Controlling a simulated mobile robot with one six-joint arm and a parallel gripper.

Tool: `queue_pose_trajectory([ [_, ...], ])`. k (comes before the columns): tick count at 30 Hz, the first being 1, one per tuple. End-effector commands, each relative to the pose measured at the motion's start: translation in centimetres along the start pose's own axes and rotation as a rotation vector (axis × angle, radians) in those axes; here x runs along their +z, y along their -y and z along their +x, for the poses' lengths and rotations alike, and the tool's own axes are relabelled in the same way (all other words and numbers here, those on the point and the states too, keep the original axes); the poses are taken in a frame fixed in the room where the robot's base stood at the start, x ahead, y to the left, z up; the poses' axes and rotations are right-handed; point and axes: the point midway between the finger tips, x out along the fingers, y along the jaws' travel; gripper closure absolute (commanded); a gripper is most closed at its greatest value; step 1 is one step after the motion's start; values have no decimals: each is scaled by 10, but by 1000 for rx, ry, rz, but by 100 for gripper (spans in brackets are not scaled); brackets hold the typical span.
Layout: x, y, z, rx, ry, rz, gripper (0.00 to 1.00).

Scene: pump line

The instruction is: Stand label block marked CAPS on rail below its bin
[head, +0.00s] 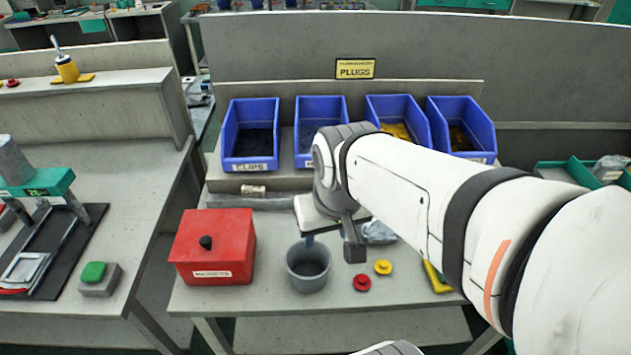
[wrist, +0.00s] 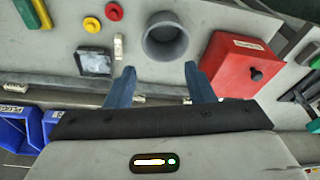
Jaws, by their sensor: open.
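My gripper (head: 332,240) is open and empty, above the table between the grey cup and the bins. Its two blue fingers (wrist: 162,82) stand apart in the wrist view. A small pale block (wrist: 118,47) lies on the table, between the dark clear-wrapped packet and the grey cup. My gripper hides it in the head view, and its marking is unreadable. Another small pale block (head: 253,190) is at the grey rail (head: 275,203), below the bin labelled CLIPS (head: 250,135). Other blue bins (head: 320,125) stand to its right; I cannot tell which is for caps.
A red box (head: 213,245) and a grey cup (head: 308,266) stand on the table.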

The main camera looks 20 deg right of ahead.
Motion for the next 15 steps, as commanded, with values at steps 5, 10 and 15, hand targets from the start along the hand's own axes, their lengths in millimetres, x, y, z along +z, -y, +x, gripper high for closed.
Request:
queue_pose_trajectory([
  [5,-24,-16,15,-31,62,240,37],
  [10,-54,-38,49,-67,148,626,23],
  [15,-76,-72,93,-82,230,1040,11],
])
